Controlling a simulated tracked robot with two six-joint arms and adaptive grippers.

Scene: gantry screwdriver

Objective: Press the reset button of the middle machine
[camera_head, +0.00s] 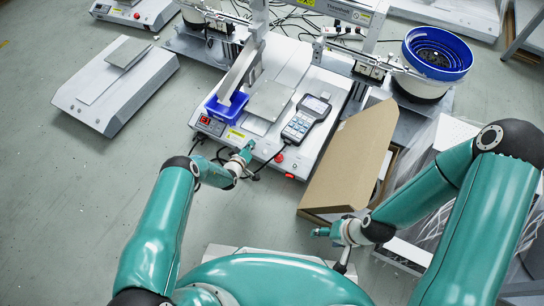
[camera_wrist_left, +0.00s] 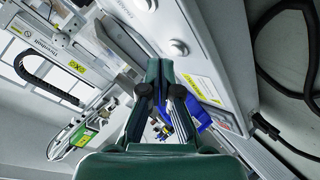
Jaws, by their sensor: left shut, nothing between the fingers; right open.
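The middle machine (camera_head: 285,75) is a white bench unit with a blue tray, a handheld keypad and a red display on its top. My left gripper (camera_head: 247,148) is at its front edge, left of a red knob (camera_head: 279,157). In the left wrist view the fingers (camera_wrist_left: 158,68) are together and empty, close beside the machine's front panel, which carries round grey buttons (camera_wrist_left: 178,48). I cannot read which is the reset button, nor tell whether the fingertips touch the panel.
An open brown cardboard box (camera_head: 345,160) stands right of the machine. A blue-rimmed bowl feeder (camera_head: 437,53) is behind it. Another white machine base (camera_head: 115,85) stands to the left, with clear floor in front. Black cables (camera_wrist_left: 285,90) hang near the front panel.

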